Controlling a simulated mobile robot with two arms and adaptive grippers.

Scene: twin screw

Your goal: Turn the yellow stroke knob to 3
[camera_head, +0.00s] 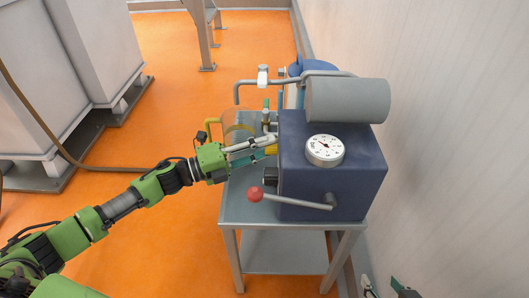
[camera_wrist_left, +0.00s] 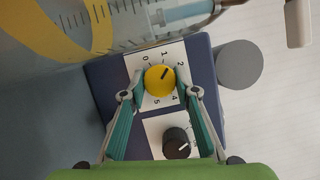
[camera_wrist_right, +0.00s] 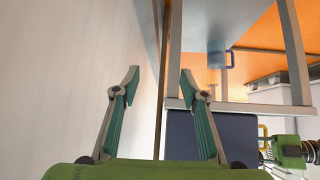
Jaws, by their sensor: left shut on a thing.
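The yellow stroke knob (camera_wrist_left: 160,79) sits on a white numbered plate (camera_wrist_left: 135,65) in the left wrist view. Its black mark points to the upper right, about at the 2. The 0, 1, 2, 4 and 5 are readable; the 3 is hidden behind a finger. My left gripper (camera_wrist_left: 160,84) is shut on the knob, one fingertip on each side. My right gripper (camera_wrist_right: 161,73) is open and empty.
A black knob (camera_wrist_left: 176,142) with its own scale is close to the left fingers. A red-ball lever (camera_head: 256,194) sticks out at the machine's front. A clear cylinder (camera_head: 238,124) and pipes stand behind the left gripper. A wall (camera_head: 440,130) is at the right.

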